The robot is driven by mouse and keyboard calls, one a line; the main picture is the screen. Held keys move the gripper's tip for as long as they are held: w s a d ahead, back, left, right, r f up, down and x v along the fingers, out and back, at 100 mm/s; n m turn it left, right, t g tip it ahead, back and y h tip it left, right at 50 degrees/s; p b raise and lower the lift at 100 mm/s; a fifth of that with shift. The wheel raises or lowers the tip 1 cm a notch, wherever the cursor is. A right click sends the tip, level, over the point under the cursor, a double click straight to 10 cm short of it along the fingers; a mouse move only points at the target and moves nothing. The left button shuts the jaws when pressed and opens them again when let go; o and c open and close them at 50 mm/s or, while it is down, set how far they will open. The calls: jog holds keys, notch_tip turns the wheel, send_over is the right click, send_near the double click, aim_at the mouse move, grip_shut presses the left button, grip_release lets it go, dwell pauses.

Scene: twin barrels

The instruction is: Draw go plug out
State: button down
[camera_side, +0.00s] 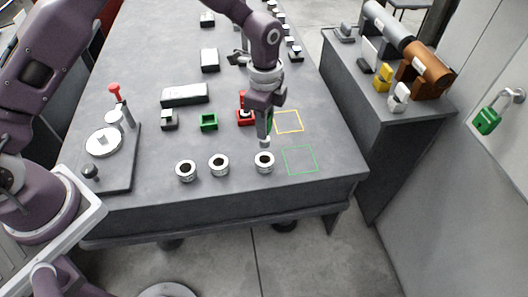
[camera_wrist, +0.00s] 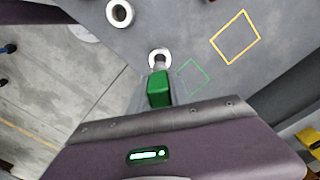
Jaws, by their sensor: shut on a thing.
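The go plug has a green handle (camera_wrist: 158,90) and a silver shaft (camera_side: 264,143) pointing down. My gripper (camera_side: 266,112) is shut on the green handle, which is partly covered by the fingers in the side view. The plug stands over the rightmost of the silver ring-shaped barrels (camera_side: 264,163), which also shows in the wrist view (camera_wrist: 151,55). The shaft's lower end is at or just above that barrel's bore; I cannot tell whether it is inside. An empty-looking green holder (camera_side: 209,122) sits behind the barrels, beside a red holder (camera_side: 245,118) with a red-handled plug.
Two more barrels stand to the left (camera_side: 219,165), (camera_side: 186,171). A green square outline (camera_side: 300,160) and a yellow one (camera_side: 289,121) are bare. A fixture plate (camera_side: 118,165) with a lever is at left. A side bench (camera_side: 385,130) holds several objects.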

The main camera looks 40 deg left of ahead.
jog(key=shift+r, duration=1.5)
jog(key=s+a+r+n, duration=0.2)
jog(key=s+a+n, duration=0.2)
jog(key=a+n, duration=0.3)
jog(key=s+a+r+n, duration=0.2)
jog(key=s+a+n, duration=0.3)
jog(key=a+n, duration=0.3)
jog(key=shift+s+a+n, duration=0.15)
jog(key=shift+a+n, duration=0.15)
jog(key=shift+a, duration=0.15)
